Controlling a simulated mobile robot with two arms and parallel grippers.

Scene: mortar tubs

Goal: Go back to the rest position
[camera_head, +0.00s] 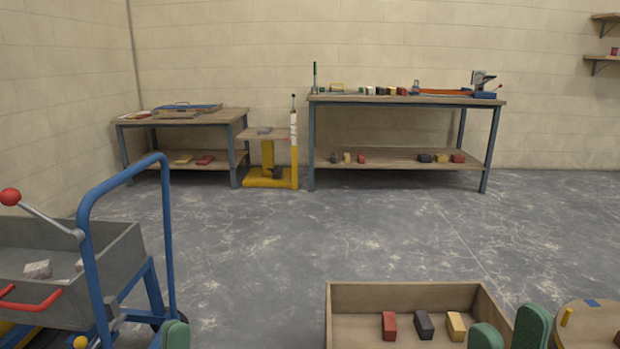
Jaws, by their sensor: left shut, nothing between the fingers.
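My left gripper (175,335) shows at the bottom edge, left of centre, as a green rounded fingertip beside the blue cart frame. It is shut and I see nothing held in it. My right gripper (509,333) shows at the bottom right, with two green fingertips standing apart. It is open, with nothing seen between the tips, and stands in front of the right end of a wooden tray. The lower parts of both grippers are cut off by the frame.
The wooden tray (400,292) holds red, dark and yellow blocks. A round wooden top (590,325) is right of it. A grey tub cart (110,250) with a blue handle stands left. Workbenches (400,100) and a yellow stand (268,160) are at the back. The middle floor is clear.

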